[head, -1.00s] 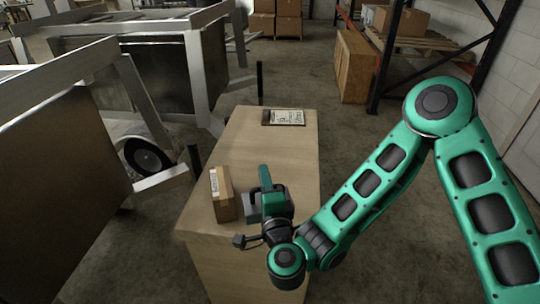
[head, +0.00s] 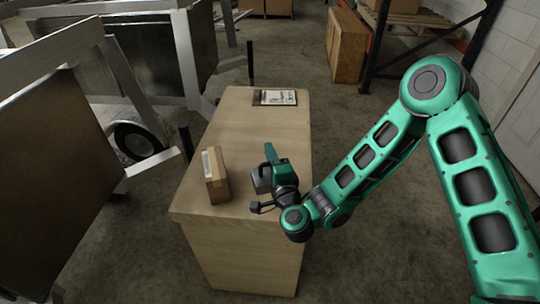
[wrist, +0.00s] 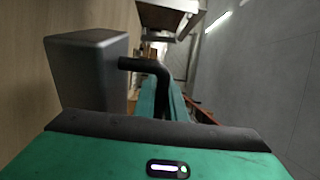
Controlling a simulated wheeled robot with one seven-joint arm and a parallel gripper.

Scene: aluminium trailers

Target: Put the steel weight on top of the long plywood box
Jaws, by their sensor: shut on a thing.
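The steel weight is a dark grey block with a bent black handle. It shows in the wrist view (wrist: 85,75) at the left and in the head view (head: 262,180), partly hidden by my gripper. My gripper (head: 272,158) is shut on the weight's handle; its green fingers also show in the wrist view (wrist: 162,98). The long plywood box (head: 240,130) stands in the middle of the head view with a flat pale top. The weight is over the near part of this top; I cannot tell whether it touches it.
A small taped cardboard box (head: 216,178) stands on the plywood top left of the weight. A clipboard (head: 275,97) lies at the far end. Aluminium trailer frames (head: 110,80) stand at left. A brown wooden crate (head: 346,47) and a rack (head: 376,45) are behind right.

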